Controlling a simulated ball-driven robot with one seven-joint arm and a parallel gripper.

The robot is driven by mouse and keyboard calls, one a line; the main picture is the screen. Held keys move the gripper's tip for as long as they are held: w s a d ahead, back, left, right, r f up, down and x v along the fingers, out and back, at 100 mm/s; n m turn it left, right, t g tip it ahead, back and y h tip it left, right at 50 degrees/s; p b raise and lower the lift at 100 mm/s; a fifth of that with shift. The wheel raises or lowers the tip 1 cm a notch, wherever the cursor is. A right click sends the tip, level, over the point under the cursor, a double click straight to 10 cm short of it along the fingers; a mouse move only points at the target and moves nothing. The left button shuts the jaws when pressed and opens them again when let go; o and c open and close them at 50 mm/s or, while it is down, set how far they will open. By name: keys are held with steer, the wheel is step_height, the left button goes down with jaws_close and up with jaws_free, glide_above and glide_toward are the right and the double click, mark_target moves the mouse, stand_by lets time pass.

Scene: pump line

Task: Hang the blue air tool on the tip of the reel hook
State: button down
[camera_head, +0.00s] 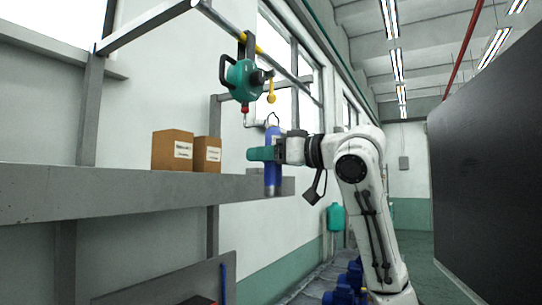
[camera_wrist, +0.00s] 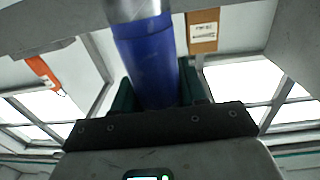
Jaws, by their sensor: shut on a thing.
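The blue air tool (camera_head: 272,143) is upright, with a thin wire loop (camera_head: 272,117) at its top. My gripper (camera_head: 264,154) is shut on its body, holding it in front of the shelf edge. The teal reel (camera_head: 244,80) hangs from the overhead rail. Its thin grey hook (camera_head: 249,123) hangs below a red stop, its arm pointing right toward the wire loop. The two look close, but I cannot tell whether they touch or engage. In the wrist view the blue tool (camera_wrist: 148,65) sits between the teal fingers; the hook cannot be made out there.
A grey shelf beam (camera_head: 130,196) runs behind the tool, with two cardboard boxes (camera_head: 172,151) on it. A yellow piece (camera_head: 271,91) hangs beside the reel. A dark panel (camera_head: 490,150) stands at right. Blue pumps (camera_head: 345,285) line the floor.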

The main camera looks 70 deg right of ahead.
steer(key=shift+w+d+f, duration=0.2)
steer(key=shift+w, duration=0.55)
steer(key=shift+w+d+f, duration=0.15)
steer(key=shift+w+f, duration=0.1)
steer(key=shift+w, duration=0.55)
steer(key=shift+w+d+f, duration=0.2)
steer(key=shift+w, duration=0.55)
steer(key=shift+b, duration=0.3)
steer(key=c, duration=0.5)
jaws_free()
steer(key=shift+f, duration=0.1)
steer(key=b+v, duration=0.3)
steer(key=v, duration=0.7)
steer(key=shift+s, duration=0.35)
